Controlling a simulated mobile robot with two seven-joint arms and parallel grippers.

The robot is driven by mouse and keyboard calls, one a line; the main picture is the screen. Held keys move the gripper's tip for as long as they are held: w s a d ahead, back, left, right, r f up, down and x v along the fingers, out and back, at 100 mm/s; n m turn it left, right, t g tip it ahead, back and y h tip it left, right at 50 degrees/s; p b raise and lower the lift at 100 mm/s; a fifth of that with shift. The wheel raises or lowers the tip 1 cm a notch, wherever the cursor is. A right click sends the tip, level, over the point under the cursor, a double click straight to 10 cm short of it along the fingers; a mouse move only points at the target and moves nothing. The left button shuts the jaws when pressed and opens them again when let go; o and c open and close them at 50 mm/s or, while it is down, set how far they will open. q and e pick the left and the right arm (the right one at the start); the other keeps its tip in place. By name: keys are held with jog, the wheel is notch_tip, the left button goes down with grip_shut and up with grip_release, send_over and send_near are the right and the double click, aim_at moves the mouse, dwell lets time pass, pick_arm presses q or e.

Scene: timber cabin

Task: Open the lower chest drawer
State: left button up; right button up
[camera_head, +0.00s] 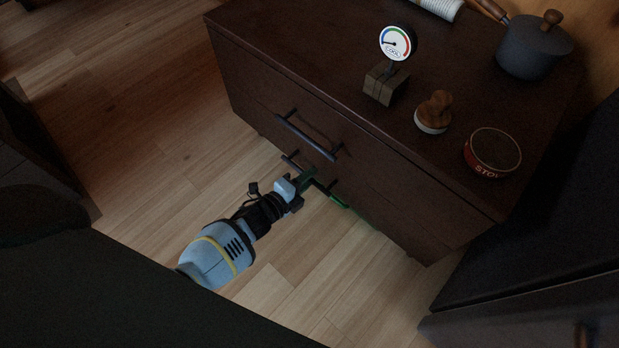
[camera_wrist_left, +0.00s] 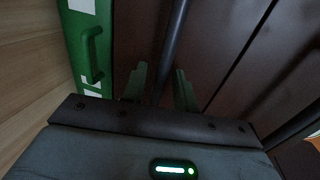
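The dark brown chest (camera_head: 400,180) has an upper drawer handle (camera_head: 310,138) and a lower drawer handle (camera_head: 293,162), both dark bars. Both drawers look shut. My left gripper (camera_head: 308,180) is at the lower handle, hiding its middle. In the left wrist view, the lower handle bar (camera_wrist_left: 174,45) runs between the two green fingers of my left gripper (camera_wrist_left: 160,88). The fingers stand apart, one on each side of the bar, with a narrow gap showing, so they look open around it. My right gripper is in neither view.
On the chest top stand a gauge (camera_head: 395,43), a wooden stamp (camera_head: 434,112), a red-sided round tin (camera_head: 492,152) and a dark pot (camera_head: 534,46). A green panel with a small handle (camera_wrist_left: 92,55) is close left in the wrist view.

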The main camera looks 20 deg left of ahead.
pick_arm(q)
jog(key=shift+w+d, duration=0.15)
jog(key=shift+w, duration=0.15)
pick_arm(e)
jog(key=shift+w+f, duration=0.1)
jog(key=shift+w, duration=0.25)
pick_arm(q)
jog(key=c, duration=0.6)
grip_shut()
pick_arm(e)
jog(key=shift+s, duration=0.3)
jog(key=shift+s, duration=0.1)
